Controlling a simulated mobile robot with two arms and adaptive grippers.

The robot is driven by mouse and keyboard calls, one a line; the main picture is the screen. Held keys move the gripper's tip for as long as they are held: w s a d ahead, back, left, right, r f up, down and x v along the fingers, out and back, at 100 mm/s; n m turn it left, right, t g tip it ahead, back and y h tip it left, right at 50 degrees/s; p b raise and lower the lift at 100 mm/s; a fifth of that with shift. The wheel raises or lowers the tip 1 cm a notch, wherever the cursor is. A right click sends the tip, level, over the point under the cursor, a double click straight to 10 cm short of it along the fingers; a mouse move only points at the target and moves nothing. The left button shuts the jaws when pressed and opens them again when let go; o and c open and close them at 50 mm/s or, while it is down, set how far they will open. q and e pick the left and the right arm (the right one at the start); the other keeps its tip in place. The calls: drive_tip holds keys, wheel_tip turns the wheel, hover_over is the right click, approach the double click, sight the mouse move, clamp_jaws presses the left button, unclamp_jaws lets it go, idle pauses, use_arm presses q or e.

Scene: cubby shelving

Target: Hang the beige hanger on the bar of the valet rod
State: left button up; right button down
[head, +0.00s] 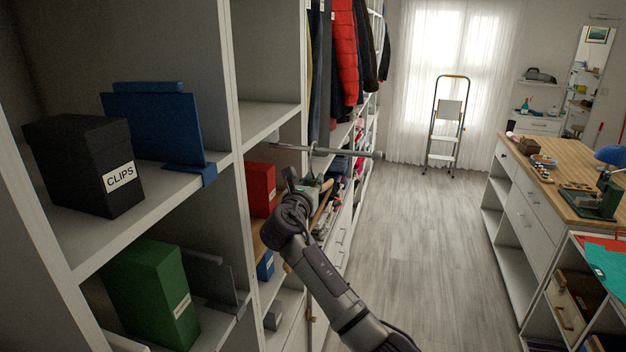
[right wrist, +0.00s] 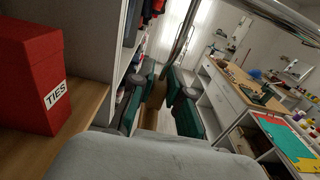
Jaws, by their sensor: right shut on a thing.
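The valet rod's bar (head: 345,153) is a grey metal rod that sticks out from the shelving, with a knob at its outer end. It also crosses the upper right of the right wrist view (right wrist: 285,16). The beige hanger (head: 323,208) is partly hidden by my right arm; its metal hook rises to the bar. My right gripper (head: 306,186) is just below the bar, shut on the hanger. In the right wrist view the hook's stem (right wrist: 181,45) rises from between the green-padded fingers. I cannot tell whether the hook rests on the bar. My left gripper is not in view.
A red box labelled TIES (right wrist: 38,75) sits in the cubby close to my right gripper. A black CLIPS box (head: 85,165), blue holder (head: 155,125) and green box (head: 152,290) fill nearer cubbies. Clothes (head: 343,50) hang beyond the bar. The aisle floor (head: 420,240) is clear.

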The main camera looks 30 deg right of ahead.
drive_tip(key=c, duration=1.1)
unclamp_jaws()
drive_tip(key=shift+o, duration=0.2)
drive_tip(key=shift+s+a, duration=0.1)
drive_tip(key=v, duration=1.1)
drive_tip(key=shift+s+a, duration=0.3)
